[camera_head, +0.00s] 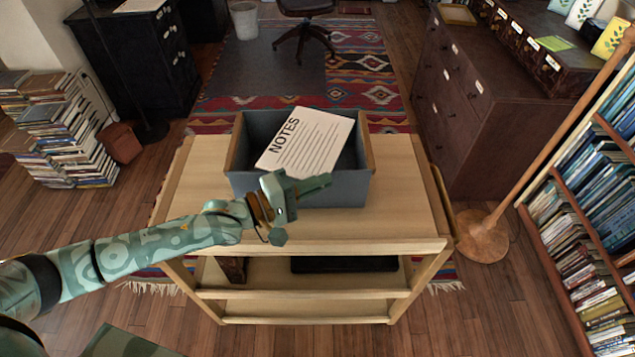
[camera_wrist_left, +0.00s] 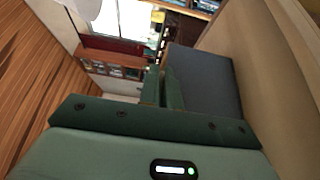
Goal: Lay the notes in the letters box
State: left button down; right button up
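A white sheet of notes (camera_head: 308,146), headed "NOTES" and ruled with lines, lies askew in the mouth of the grey-blue box (camera_head: 345,189). I cannot tell how deep the sheet sits; its near corner is close to the box's front rim, by my gripper. The box stands on a light wooden cart. My left gripper (camera_head: 318,183) is at the box's front side, pointing right, apart from the sheet as far as I see. In the left wrist view its fingers (camera_wrist_left: 162,88) are close together with nothing visible between them. My right gripper is out of view.
The cart top (camera_head: 408,205) is bare to the right of the box. A dark drawer cabinet (camera_head: 470,110) stands behind right, a wooden pole on a round base (camera_head: 482,238) beside the cart. A bookcase (camera_head: 590,230) is far right; book stacks (camera_head: 62,135) are left.

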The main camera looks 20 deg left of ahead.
pick_arm(q)
jog(key=shift+f, duration=0.45)
jog(key=c, duration=1.6)
grip_release()
jog(key=shift+s+a+r, duration=0.1)
jog(key=shift+a+r, duration=0.05)
jog(key=shift+r, duration=0.45)
jog(key=p+v, duration=0.1)
jog(key=v, duration=1)
jog(key=shift+s+a+p, duration=0.2)
jog(key=shift+s+p, duration=0.05)
jog(key=shift+p, duration=0.15)
jog(key=shift+f, duration=0.1)
